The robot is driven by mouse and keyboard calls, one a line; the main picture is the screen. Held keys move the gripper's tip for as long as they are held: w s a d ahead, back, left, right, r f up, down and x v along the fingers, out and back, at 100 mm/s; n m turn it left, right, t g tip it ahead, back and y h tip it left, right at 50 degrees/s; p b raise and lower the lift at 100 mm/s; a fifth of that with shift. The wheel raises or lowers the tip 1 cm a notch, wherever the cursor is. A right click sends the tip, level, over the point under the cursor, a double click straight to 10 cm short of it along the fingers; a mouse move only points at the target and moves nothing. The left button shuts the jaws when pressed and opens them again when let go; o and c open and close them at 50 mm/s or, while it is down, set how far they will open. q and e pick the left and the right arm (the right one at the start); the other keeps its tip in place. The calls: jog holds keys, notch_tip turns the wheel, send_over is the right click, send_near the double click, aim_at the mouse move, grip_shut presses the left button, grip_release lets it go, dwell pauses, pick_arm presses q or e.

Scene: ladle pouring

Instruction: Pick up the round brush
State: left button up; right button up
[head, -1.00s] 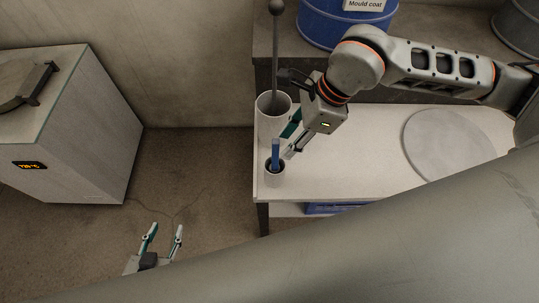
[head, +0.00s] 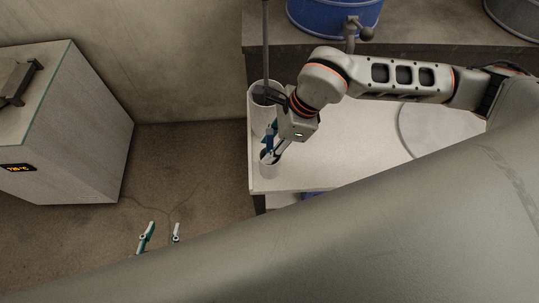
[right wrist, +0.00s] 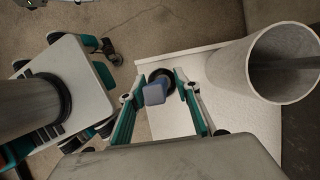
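My left gripper (head: 163,227) is low over the floor, open and empty.
A round grey disc (head: 420,130) lies on the table (head: 350,150). A blue drum (head: 330,18) stands behind.

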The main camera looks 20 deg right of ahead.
jog(key=c, duration=0.9)
grip_shut()
jog(key=shift+r, duration=0.1)
